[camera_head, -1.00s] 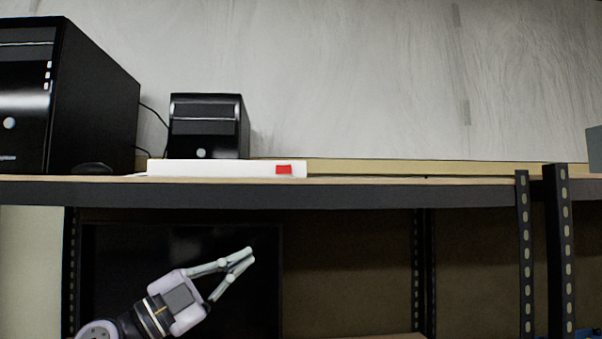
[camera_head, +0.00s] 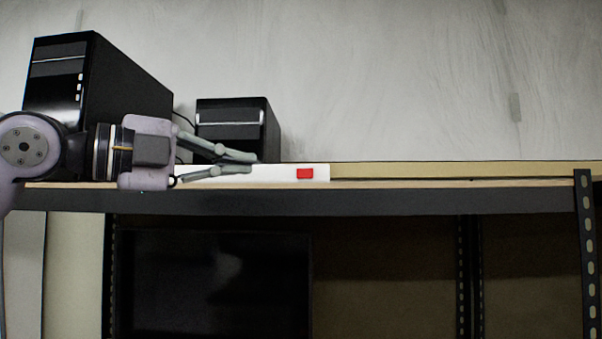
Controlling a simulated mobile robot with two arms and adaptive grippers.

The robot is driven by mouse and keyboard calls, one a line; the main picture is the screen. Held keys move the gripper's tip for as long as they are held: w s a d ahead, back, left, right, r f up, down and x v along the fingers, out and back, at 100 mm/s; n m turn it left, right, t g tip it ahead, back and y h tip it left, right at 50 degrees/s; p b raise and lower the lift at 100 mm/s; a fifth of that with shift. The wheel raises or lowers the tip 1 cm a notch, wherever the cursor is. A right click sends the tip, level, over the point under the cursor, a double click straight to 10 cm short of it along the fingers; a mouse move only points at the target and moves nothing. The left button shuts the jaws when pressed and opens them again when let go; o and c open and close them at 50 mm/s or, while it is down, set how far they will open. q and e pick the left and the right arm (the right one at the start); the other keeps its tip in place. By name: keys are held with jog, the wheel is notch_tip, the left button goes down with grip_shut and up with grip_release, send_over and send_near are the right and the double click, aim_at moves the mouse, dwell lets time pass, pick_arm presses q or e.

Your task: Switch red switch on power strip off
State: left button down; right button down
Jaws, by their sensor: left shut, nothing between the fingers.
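The white power strip (camera_head: 280,172) lies along the front of the upper shelf. Its red switch (camera_head: 305,173) sits near the strip's right end and is in full view. I cannot tell the switch's position from here. My left gripper (camera_head: 254,163) comes in from the left at about shelf height, with its fingers pointing right. The gripper hides the strip's left end. My right gripper is not in view.
A large black computer case (camera_head: 125,90) and a smaller black case (camera_head: 238,125) stand on the shelf (camera_head: 430,183) behind my left gripper. The shelf right of the strip is clear. A perforated dark post (camera_head: 587,250) stands at the right. A dark screen (camera_head: 215,285) is below.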

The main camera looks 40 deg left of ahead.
aim_at(302, 173)
pick_arm(q)
jog(key=p+x, duration=0.2)
jog(key=x, duration=0.2)
jog(key=a+p+x, duration=0.1)
jog(key=p+x, duration=0.1)
jog(key=x, duration=0.2)
jog(key=p+x, duration=0.2)
jog(key=x, duration=0.2)
jog(key=shift+w+a+r+p, duration=0.1)
jog(key=shift+w+a+p, duration=0.2)
jog(key=shift+w+p, duration=0.15)
jog(key=shift+w+a, duration=0.35)
jog(key=shift+w, duration=0.1)
jog(key=shift+d, duration=0.1)
jog(key=shift+w+f+b, duration=0.35)
jog(key=shift+f+b, duration=0.05)
jog(key=shift+b, duration=0.2)
jog(key=shift+r, duration=0.25)
